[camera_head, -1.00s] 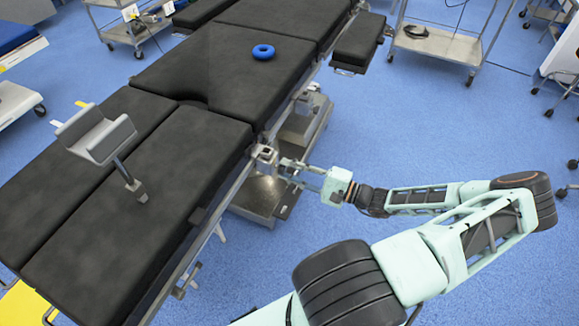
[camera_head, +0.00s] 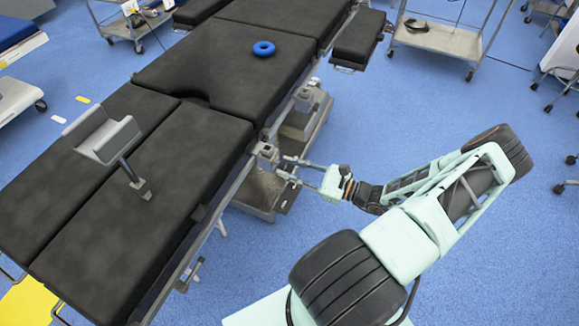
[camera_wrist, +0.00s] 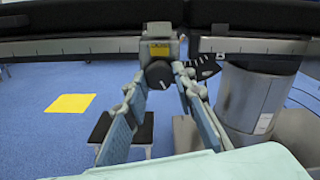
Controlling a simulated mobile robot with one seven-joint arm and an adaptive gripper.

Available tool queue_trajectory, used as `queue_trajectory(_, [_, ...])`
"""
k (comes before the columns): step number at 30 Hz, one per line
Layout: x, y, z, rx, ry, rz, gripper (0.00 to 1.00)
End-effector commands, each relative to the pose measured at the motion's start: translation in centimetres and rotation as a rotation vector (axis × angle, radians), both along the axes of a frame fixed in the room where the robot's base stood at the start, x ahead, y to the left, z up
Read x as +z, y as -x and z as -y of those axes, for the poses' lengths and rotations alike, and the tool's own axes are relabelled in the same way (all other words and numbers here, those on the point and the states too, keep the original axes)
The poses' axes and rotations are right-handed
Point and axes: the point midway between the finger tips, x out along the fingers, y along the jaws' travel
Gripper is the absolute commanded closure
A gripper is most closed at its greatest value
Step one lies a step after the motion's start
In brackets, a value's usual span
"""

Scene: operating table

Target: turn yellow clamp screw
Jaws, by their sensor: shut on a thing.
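The clamp is a grey metal block with a yellow label (camera_wrist: 160,50) on the table's side rail, upper middle of the wrist view. Its round black screw knob (camera_wrist: 158,75) sits just below the label and faces me. My gripper (camera_wrist: 159,78) has one finger on each side of the knob, with the tips closed in on it. In the head view my gripper (camera_head: 284,167) reaches the clamp (camera_head: 265,150) at the table's right edge from the right. The knob is too small to make out there.
The black-padded operating table (camera_head: 150,190) fills the left and middle. A grey support (camera_head: 103,137) and a blue ring (camera_head: 263,49) are on it. The table's metal column (camera_wrist: 250,95) stands right of my gripper. Blue floor (camera_head: 440,100) is open at the right.

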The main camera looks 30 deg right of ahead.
Motion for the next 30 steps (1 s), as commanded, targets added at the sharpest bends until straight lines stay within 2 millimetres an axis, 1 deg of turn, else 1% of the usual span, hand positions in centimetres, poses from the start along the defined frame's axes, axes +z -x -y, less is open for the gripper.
queue_trajectory(18, [-0.10, 0.12, 0.03, -0.002, -0.445, -0.350, 1.00])
queue_trajectory(24, [-0.05, 0.12, -0.01, -0.001, -0.554, -0.434, 1.00])
queue_trajectory(30, [-0.09, 0.18, 0.00, -0.003, -0.625, -0.490, 1.00])
